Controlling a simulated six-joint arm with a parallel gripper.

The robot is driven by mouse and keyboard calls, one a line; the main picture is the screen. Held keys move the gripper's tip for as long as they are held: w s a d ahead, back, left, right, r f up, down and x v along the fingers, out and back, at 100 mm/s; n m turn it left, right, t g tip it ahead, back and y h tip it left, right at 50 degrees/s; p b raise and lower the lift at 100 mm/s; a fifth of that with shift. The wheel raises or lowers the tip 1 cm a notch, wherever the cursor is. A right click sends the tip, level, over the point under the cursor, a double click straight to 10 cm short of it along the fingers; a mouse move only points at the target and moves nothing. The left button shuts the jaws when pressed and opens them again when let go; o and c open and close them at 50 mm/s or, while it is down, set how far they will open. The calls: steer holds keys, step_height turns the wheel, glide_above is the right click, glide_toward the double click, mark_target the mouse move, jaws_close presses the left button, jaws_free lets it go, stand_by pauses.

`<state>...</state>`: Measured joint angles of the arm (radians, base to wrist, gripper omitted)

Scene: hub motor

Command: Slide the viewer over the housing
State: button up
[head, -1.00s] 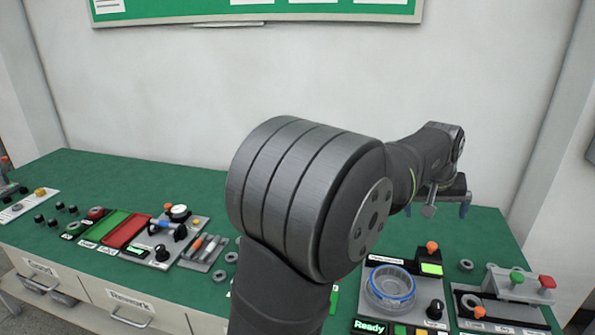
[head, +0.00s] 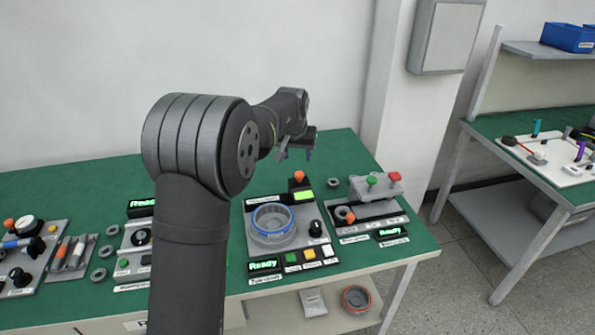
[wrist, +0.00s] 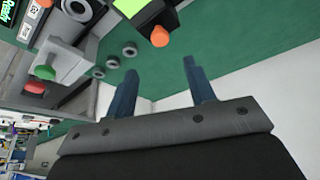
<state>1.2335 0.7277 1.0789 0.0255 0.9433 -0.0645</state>
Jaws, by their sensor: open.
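What looks like the viewer is a bright green panel (head: 303,196) with an orange knob (head: 299,176) on a dark mount, at the back of a grey station. The housing, as I take it, is the round cup with a blue rim (head: 271,220), just in front and left of the panel. The panel stands beside the cup, not over it. My gripper (head: 296,154) is open and empty, above the table's back edge behind the station. In the wrist view, its fingers (wrist: 160,70) are apart; the orange knob (wrist: 160,37) and part of the green panel (wrist: 146,12) lie beyond them. The cup is out of that view.
To the right is a fixture with a green knob (head: 372,180) and a red knob (head: 394,177). A loose ring (head: 333,183) lies between the stations. Buttons and a lit "Ready" display (head: 264,265) line the station's front. Green table (head: 335,148) is bare behind.

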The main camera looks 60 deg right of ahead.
mark_target(299, 173)
steer(key=x, duration=1)
steer(key=shift+w+d+f, duration=0.1)
steer(key=shift+d+f, duration=0.05)
jaws_close()
